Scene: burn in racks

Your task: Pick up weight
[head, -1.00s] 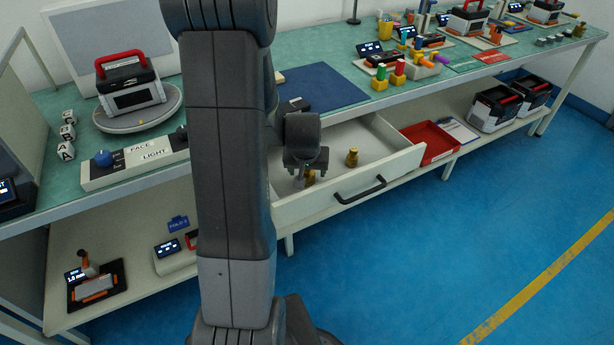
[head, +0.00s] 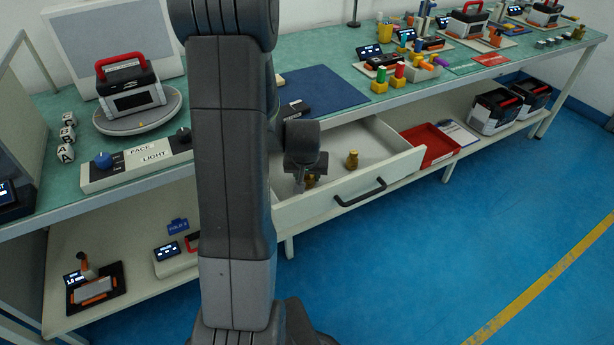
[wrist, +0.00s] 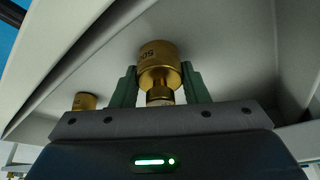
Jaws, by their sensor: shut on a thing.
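A brass weight (wrist: 160,62) with a marking that seems to read 50 stands between the green fingers of my gripper (wrist: 159,85) in the wrist view. The fingers are shut on it. In the head view my gripper (head: 302,176) is low inside the open drawer (head: 335,197), and the held weight (head: 310,181) is partly hidden behind it. A second brass weight (head: 352,159) stands upright in the drawer to the right of my gripper. It also shows at the left in the wrist view (wrist: 85,101), apart from the fingers.
The drawer has a dark front handle (head: 360,192) and walls close around my gripper. A red tray (head: 429,145) and a clipboard (head: 458,131) lie right of it. The worktop above holds a blue mat (head: 322,88) and several devices.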

